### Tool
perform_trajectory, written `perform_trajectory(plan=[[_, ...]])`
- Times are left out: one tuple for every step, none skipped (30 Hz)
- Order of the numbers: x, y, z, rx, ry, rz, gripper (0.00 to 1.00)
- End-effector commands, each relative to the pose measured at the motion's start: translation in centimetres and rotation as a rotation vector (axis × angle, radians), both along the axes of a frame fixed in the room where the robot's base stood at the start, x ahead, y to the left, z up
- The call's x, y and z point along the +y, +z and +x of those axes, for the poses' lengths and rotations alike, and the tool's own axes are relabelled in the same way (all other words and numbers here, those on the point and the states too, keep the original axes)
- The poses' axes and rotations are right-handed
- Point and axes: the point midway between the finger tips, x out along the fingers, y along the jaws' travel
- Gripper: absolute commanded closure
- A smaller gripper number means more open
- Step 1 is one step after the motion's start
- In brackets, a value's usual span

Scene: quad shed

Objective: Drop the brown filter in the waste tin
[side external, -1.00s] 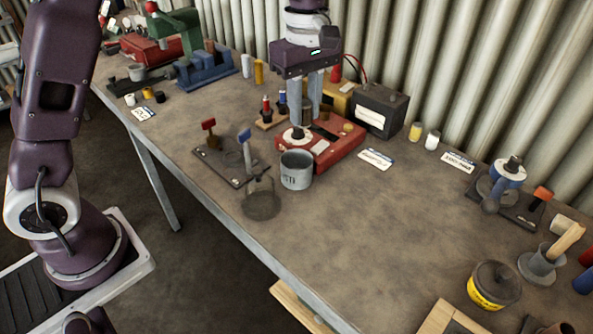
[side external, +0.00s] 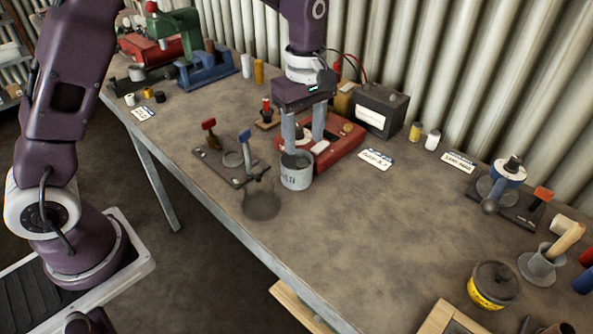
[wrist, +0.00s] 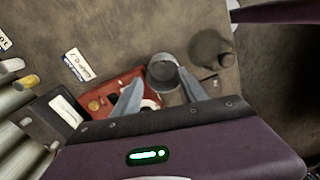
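The waste tin (side external: 297,178) is a grey, labelled can standing upright near the middle of the bench. It shows in the wrist view (wrist: 164,84) as a round grey rim between my fingertips. My gripper (side external: 303,147) points down just above and behind the tin's mouth. Its two fingers are well apart, also in the wrist view (wrist: 160,78), and I see nothing held between them. A dark patch fills the tin's mouth; I cannot tell whether it is the brown filter or shadow. I cannot make out the brown filter elsewhere.
A red box (side external: 345,143) stands right behind the tin. A dark plate with red and blue levers (side external: 212,152) is to its left. A dark round vessel (side external: 261,204) stands close at front left. A black box (side external: 380,110) is at the back.

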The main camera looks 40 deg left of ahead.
Motion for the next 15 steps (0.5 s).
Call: perform_trajectory(plan=[[0.0, 0.0, 0.0, 0.0, 0.0, 0.0, 0.5], [0.0, 0.0, 0.0, 0.0, 0.0, 0.0, 0.5], [0.0, 0.0, 0.0, 0.0, 0.0, 0.0, 0.5], [0.0, 0.0, 0.0, 0.0, 0.0, 0.0, 0.5], [0.0, 0.0, 0.0, 0.0, 0.0, 0.0, 0.5], [0.0, 0.1, 0.0, -0.001, 0.0, 0.0, 0.5], [0.0, 0.3, 0.0, -0.002, 0.0, 0.0, 0.5], [0.0, 0.7, 0.1, -0.004, -0.001, -0.001, 0.5], [0.0, 1.4, 0.1, -0.003, -0.001, -0.001, 0.5], [0.0, 2.0, 0.1, -0.005, -0.001, 0.0, 0.5], [0.0, 2.7, 0.1, -0.006, -0.001, 0.0, 0.5], [0.0, 3.6, 0.1, -0.006, 0.0, 0.0, 0.5], [0.0, 4.2, 0.1, -0.004, 0.0, 0.0, 0.5], [0.0, 4.8, 0.1, -0.005, 0.0, 0.0, 0.5], [0.0, 5.5, 0.1, -0.005, 0.0, 0.0, 0.5]])
